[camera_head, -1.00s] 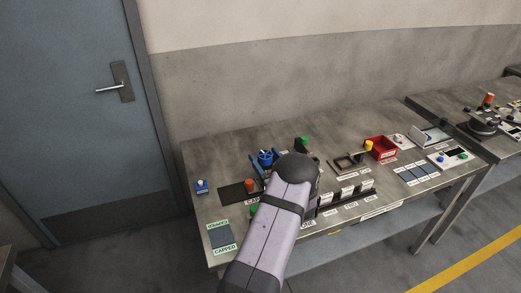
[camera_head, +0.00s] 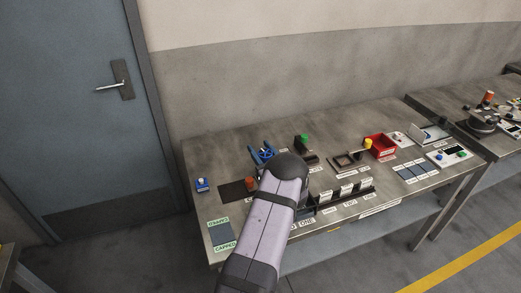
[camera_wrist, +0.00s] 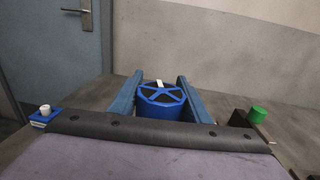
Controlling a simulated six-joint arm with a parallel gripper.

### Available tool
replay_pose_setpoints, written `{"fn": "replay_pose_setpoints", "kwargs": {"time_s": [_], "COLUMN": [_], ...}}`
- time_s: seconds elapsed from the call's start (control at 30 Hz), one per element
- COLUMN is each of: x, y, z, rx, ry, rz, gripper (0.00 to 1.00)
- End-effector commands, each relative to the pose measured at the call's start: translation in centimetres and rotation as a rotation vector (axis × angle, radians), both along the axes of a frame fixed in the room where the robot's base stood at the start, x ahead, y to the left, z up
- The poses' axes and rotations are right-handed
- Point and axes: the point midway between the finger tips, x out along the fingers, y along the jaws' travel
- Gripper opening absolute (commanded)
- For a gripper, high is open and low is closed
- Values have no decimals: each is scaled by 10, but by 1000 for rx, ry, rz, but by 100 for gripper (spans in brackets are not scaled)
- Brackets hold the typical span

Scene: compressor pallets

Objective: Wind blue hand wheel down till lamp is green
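The blue hand wheel (camera_wrist: 161,98) is a round blue rim with spokes on top of a blue drum, in the middle of the wrist view. My gripper's two blue fingers (camera_wrist: 160,90) lie on either side of it, close to its rim; whether they press on it I cannot tell. In the head view my gripper (camera_head: 262,155) is over the back left of the bench, and my arm hides much of that spot. A green dome (camera_wrist: 257,114) stands right of the wheel, also seen in the head view (camera_head: 304,138). Whether it is the lamp is unclear.
A small blue box with a white knob (camera_head: 201,185) stands at the bench's left, beside a dark plate with an orange knob (camera_head: 250,183). A red bin (camera_head: 381,147), a black frame and labelled racks fill the right. The wall is behind the bench, a door (camera_head: 70,110) to the left.

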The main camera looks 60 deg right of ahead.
Motion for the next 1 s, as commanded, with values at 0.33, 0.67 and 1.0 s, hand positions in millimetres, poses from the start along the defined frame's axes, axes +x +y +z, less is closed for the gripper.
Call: {"fn": "replay_pose_setpoints", "kwargs": {"time_s": [0.33,0.67,1.0], "x": [-2,-3,-3], "y": [-3,-3,-3], "z": [0,1,0], "rx": [-2,-1,-1], "ry": [-2,-1,-1], "rz": [-98,-103,-103], "gripper": [21,53,62]}}
